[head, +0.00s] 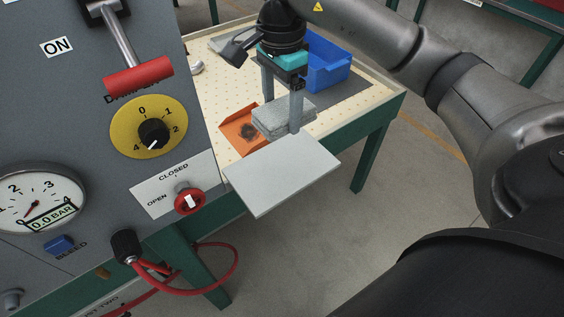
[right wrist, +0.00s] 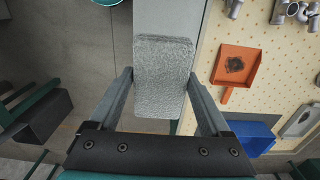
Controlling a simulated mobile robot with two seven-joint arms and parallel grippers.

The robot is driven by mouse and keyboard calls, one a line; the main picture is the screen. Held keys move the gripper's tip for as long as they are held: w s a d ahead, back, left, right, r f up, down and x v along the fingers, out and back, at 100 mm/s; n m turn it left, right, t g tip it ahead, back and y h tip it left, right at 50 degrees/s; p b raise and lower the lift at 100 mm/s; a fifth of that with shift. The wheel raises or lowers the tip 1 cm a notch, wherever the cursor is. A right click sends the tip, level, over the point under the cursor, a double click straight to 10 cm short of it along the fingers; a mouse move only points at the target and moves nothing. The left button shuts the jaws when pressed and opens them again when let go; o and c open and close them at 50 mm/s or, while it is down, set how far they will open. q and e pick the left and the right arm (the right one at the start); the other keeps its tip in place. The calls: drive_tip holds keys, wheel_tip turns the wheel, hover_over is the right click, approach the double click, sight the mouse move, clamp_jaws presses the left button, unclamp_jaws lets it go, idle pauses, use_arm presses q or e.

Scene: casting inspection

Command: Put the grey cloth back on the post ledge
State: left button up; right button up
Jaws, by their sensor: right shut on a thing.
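The grey cloth (head: 282,118) is a folded, textured pad between the two fingers of my right gripper (head: 283,112). In the right wrist view the gripper (right wrist: 160,105) is shut on the cloth (right wrist: 162,72), with a finger along each side. The post ledge (head: 285,175) is a flat, pale grey plate beside the control panel. In the head view the cloth shows at the ledge's far edge. In the right wrist view it covers part of the ledge (right wrist: 168,17). I cannot tell whether cloth and ledge touch. My left gripper is in neither view.
The grey control panel (head: 70,130) with lever, dial and gauge stands close on the left. A pegboard-topped table (head: 375,105) behind the ledge bears an orange tray (head: 237,136) and a blue bin (head: 325,72). A red hose (head: 225,280) loops below the panel.

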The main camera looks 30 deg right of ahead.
sight(281, 171)
wheel_tip(281, 171, down, 15)
drive_tip(key=shift+r, duration=0.1)
drive_tip(key=o, duration=1)
drive_tip(key=shift+w+r, duration=0.1)
drive_tip(key=shift+r, duration=0.05)
wheel_tip(281, 171, up, 15)
drive_tip(key=shift+w+f+b, duration=0.15)
drive_tip(key=shift+f+b, duration=0.05)
drive_tip(key=shift+b, duration=0.2)
